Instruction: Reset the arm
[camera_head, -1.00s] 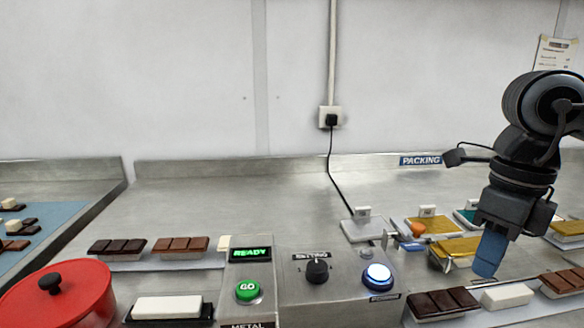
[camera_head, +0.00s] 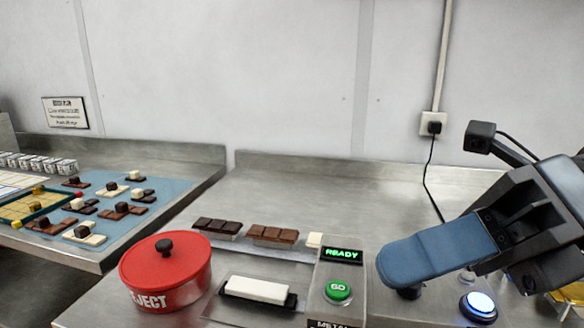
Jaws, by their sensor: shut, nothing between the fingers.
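My gripper (camera_head: 400,268) is at the right of the head view, with its blue fingers shut and nothing between them. It points left and slightly down. It is in front of the metal control box (camera_head: 365,312) and hides its dial and part of its face. The box's green GO button (camera_head: 338,291), READY display (camera_head: 342,255) and lit blue-white button (camera_head: 479,306) show around it. I cannot tell whether the fingers touch the box.
A red REJECT pot (camera_head: 150,265) with a lid stands left of the box. A white bar (camera_head: 258,290) lies on a dark tray beside it. Chocolate bars (camera_head: 216,226) lie behind. A left bench holds a blue mat (camera_head: 171,197) with chocolates. The bench behind the box is clear.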

